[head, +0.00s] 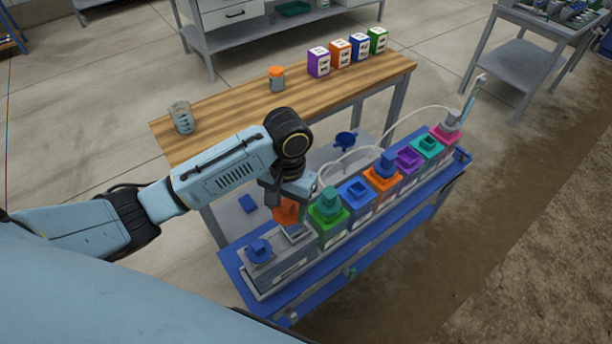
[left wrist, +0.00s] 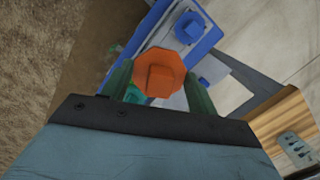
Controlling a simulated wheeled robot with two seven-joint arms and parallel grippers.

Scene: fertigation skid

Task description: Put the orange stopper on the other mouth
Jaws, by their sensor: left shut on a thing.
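My left gripper (head: 288,200) is shut on the orange stopper (head: 286,212), over the left part of the blue skid. The stopper also shows between the fingers in the left wrist view (left wrist: 160,75). Below it is a long grey tank (head: 283,268) with a blue stopper (head: 259,250) on its left end. A grey raised part (head: 296,231) of the tank shows just under the orange stopper; whether they touch I cannot tell. The blue stopper also shows in the left wrist view (left wrist: 189,28), ahead of the orange one. My right gripper is not in view.
Right of the grey tank stand a green tank (head: 326,231) with a teal stopper, a blue tank (head: 357,208), an orange tank (head: 383,184) and others. A thin white hose arches over them. The wooden bench (head: 235,108) behind holds jars and coloured boxes.

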